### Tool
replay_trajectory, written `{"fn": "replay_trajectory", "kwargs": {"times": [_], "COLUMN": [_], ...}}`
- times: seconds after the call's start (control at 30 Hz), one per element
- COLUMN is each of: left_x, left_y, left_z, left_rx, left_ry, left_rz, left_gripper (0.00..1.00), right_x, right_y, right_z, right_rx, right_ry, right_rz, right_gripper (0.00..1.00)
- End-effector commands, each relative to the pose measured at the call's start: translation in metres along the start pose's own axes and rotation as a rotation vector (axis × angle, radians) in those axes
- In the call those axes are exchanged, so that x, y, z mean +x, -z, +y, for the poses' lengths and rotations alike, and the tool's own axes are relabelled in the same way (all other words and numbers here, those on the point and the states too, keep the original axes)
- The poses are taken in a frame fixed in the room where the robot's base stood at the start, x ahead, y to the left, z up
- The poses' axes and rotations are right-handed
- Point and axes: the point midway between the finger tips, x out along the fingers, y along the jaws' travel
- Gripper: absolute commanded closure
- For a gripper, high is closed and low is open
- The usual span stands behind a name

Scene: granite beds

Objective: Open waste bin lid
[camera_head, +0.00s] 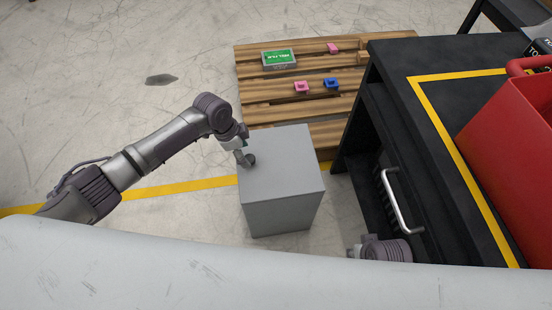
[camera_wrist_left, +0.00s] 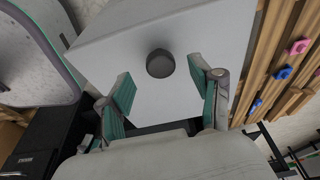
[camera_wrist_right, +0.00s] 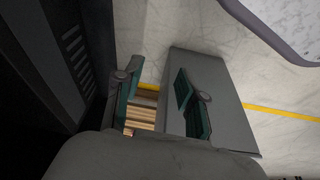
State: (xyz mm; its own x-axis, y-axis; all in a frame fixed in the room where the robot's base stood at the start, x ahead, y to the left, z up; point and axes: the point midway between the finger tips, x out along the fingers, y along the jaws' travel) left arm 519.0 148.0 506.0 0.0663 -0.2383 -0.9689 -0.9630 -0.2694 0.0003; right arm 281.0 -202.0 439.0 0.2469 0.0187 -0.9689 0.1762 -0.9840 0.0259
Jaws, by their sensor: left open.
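The waste bin (camera_head: 280,205) is a grey box on the floor left of the black workbench, with its flat lid (camera_head: 290,160) down. A dark round knob (camera_head: 250,161) sits near the lid's left edge. My left gripper (camera_head: 241,153) is at that edge by the knob. In the left wrist view my left gripper (camera_wrist_left: 160,80) is open and empty, with the knob (camera_wrist_left: 160,63) just beyond and between its fingertips; contact cannot be told. My right gripper (camera_wrist_right: 160,79) is open and empty, with the bin (camera_wrist_right: 228,112) beyond its right finger.
The black workbench (camera_head: 400,120) with a drawer handle (camera_head: 397,202) stands close right of the bin and carries a red container (camera_head: 510,150). A wooden pallet (camera_head: 262,92) with small pink and blue parts lies behind it. The floor to the left is mostly clear.

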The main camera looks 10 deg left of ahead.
Motion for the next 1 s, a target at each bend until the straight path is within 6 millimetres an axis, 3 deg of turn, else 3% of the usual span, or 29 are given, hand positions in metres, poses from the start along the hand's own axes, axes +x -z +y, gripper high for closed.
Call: {"fn": "replay_trajectory", "kwargs": {"times": [1.0], "left_x": [-0.022], "left_y": [0.0], "left_z": [0.0], "left_rx": [0.0], "left_ry": [0.0], "left_rz": [0.0], "left_gripper": [0.35], "right_x": [0.067], "right_y": [-0.042], "right_z": [-0.004], "right_rx": [-0.007], "right_ry": [0.006], "right_rz": [-0.044], "right_gripper": [0.6]}}
